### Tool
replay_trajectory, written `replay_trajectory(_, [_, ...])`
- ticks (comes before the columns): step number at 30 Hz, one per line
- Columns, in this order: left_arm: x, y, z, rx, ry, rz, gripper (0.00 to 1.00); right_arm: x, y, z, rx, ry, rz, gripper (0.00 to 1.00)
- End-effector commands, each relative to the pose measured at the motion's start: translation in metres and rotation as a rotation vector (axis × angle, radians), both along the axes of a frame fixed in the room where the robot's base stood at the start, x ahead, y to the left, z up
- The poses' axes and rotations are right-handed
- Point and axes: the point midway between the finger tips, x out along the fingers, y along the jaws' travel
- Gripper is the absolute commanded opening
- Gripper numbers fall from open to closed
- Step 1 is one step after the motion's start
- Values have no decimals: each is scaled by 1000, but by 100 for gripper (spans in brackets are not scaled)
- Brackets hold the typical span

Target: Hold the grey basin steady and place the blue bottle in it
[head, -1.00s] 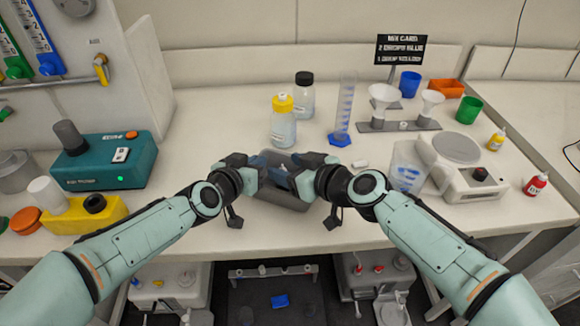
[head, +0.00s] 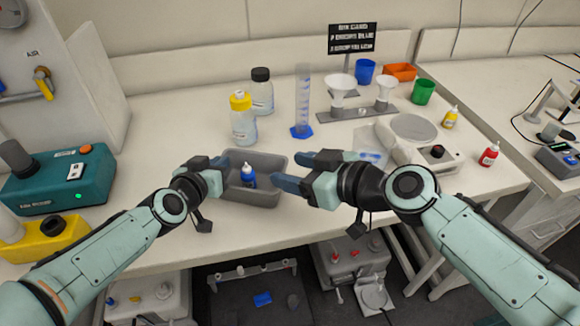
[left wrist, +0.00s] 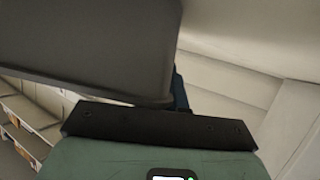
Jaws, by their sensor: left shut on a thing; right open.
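The grey basin (head: 262,161) sits on the white bench in the head view, near its front edge. The blue bottle (head: 248,177), with a white tip, stands upright inside the basin. My left gripper (head: 224,167) is shut on the basin's left wall. The basin's grey wall (left wrist: 85,45) fills the upper left of the left wrist view and hides most of the fingers. My right gripper (head: 292,171) is open and empty at the basin's right side, with its fingers pointing left over the rim and apart from the bottle.
A yellow-capped bottle (head: 243,120), a black-capped bottle (head: 262,92) and a graduated cylinder (head: 302,105) stand behind the basin. A white scale (head: 425,152) is at right, and a teal device (head: 60,180) at left. The bench's front edge is close to the basin.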

Motion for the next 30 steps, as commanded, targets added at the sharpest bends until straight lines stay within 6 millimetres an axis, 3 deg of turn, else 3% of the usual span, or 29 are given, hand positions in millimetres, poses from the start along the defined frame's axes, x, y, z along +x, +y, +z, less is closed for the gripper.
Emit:
replay_trajectory(6, [0,0,0,0,-1,0,0,0,0,0,0,0,0,60])
replay_trajectory(9, [0,0,0,0,-1,0,37,0,0,0,0,0,0,60])
replay_trajectory(22, [-2,0,1,2,-2,-2,38,0,0,0,0,0,0,60])
replay_trajectory(30, [-18,0,9,4,-3,-6,38,0,0,0,0,0,0,60])
